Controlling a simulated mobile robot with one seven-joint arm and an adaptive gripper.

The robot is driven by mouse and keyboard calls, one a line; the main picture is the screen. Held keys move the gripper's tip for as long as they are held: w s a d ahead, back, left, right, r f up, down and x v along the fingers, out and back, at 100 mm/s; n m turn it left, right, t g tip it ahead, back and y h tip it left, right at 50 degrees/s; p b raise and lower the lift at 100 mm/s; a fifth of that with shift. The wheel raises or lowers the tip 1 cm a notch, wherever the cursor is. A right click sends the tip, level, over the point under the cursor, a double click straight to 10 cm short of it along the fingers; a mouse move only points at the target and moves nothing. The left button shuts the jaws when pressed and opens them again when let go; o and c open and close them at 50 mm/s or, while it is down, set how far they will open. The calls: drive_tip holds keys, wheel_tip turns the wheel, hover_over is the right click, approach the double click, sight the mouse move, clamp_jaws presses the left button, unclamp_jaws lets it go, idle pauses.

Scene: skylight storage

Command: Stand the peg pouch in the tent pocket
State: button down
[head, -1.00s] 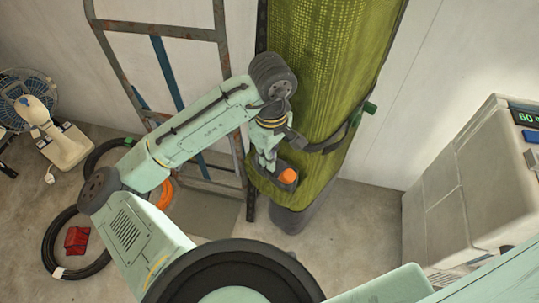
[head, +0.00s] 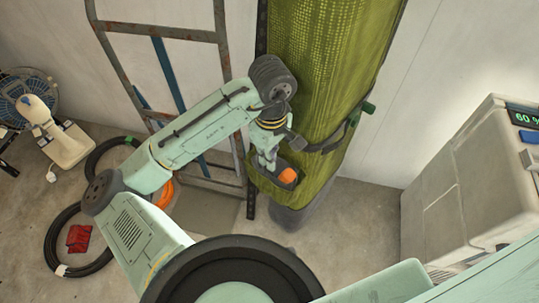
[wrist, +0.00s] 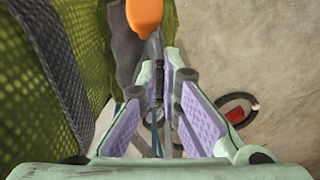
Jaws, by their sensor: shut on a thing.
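The tent is a tall green mesh roll (head: 325,65) standing upright at the back, with a dark strap around it. Its pocket (head: 262,186) is low on the front, with a dark opening. The orange peg pouch (head: 288,175) is at this opening; how deep it sits is hidden. My gripper (head: 270,168) is at the pocket's left side, pointing down, shut on the pouch. In the wrist view the pouch's orange end (wrist: 145,14) shows beyond my fingertips (wrist: 160,55), with a dark narrow part between them. The green mesh is close on the left there.
A rusty metal frame (head: 226,60) leans on the wall left of the tent. Black hose coils (head: 47,240) and a red item (head: 79,238) lie on the floor at left. A fan (head: 38,85) stands far left. A large pale cabinet (head: 465,180) stands at right.

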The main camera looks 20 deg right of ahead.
drive_tip(key=shift+f+b, duration=0.3)
drive_tip(key=shift+f, duration=0.3)
idle(0.7)
drive_tip(key=c, duration=1.7)
unclamp_jaws()
drive_tip(key=shift+r, duration=0.15)
drive_tip(key=shift+d+r+p, duration=0.1)
drive_tip(key=shift+r+p, duration=3.8)
drive_tip(key=shift+p, duration=0.7)
